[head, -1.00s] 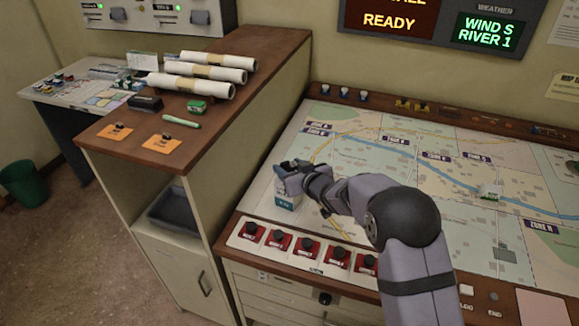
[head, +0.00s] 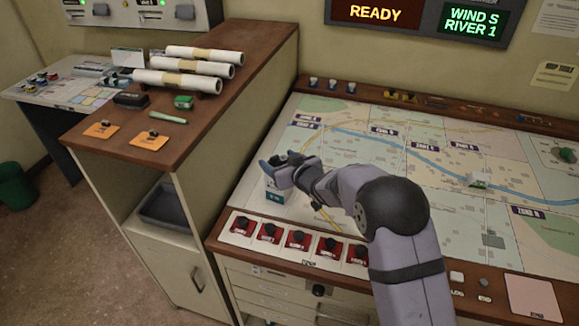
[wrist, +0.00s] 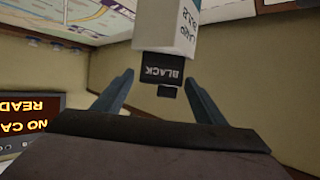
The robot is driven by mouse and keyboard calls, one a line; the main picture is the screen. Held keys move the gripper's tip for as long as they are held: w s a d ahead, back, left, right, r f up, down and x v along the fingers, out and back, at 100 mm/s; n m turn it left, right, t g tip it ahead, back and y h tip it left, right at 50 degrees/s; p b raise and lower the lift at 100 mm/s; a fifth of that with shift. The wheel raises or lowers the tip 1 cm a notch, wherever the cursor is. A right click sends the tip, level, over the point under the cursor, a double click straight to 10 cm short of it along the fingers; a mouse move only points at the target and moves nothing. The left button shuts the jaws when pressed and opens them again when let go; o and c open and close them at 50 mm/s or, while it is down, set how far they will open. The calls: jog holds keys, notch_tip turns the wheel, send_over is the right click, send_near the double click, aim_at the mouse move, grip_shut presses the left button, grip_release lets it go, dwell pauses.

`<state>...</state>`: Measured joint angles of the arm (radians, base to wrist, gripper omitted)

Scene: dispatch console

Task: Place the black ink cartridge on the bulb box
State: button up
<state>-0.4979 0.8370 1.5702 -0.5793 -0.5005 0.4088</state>
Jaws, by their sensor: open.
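The bulb box (head: 274,197), white with a teal lower part, stands on the map console under my gripper (head: 272,163). In the wrist view, which looks upside down, the box (wrist: 166,32) shows printed lettering. The black ink cartridge (wrist: 161,71), lettered BLACK, rests against the box's top end. My gripper's two fingers (wrist: 158,80) are spread on either side of the cartridge, with visible gaps between them and it. In the head view the cartridge is hard to make out among the dark gripper parts.
Red switches (head: 298,240) line the console's front edge near the box. A wooden-topped cabinet (head: 225,85) rises to the left, bearing paper rolls (head: 178,79), a dark block (head: 131,99), a green item (head: 184,101) and orange cards (head: 149,139). The map right of my arm is mostly clear.

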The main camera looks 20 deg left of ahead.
jog(key=b+v, duration=0.3)
jog(key=v, duration=0.9)
jog(key=s+d+f+m+g+h, duration=0.1)
jog(key=s+d+f+m+h, duration=0.15)
jog(key=d, duration=0.55)
jog(key=s+d+f+m+g+h, duration=0.1)
jog(key=s+d+f+h, duration=0.15)
jog(key=d, duration=0.55)
jog(key=s+d+f+m+h, duration=0.2)
jog(key=d+h, duration=0.2)
jog(key=d, duration=0.4)
jog(key=s+d+f+m+g, duration=0.1)
jog(key=s+d+f+g, duration=0.1)
jog(key=s, duration=0.8)
jog(key=s+d+f+m+g, duration=0.2)
jog(key=s+d+g, duration=0.3)
jog(key=s, duration=0.6)
jog(key=shift+f+g+h, duration=0.15)
jog(key=shift+g+h, duration=0.15)
jog(key=shift+m, duration=0.25)
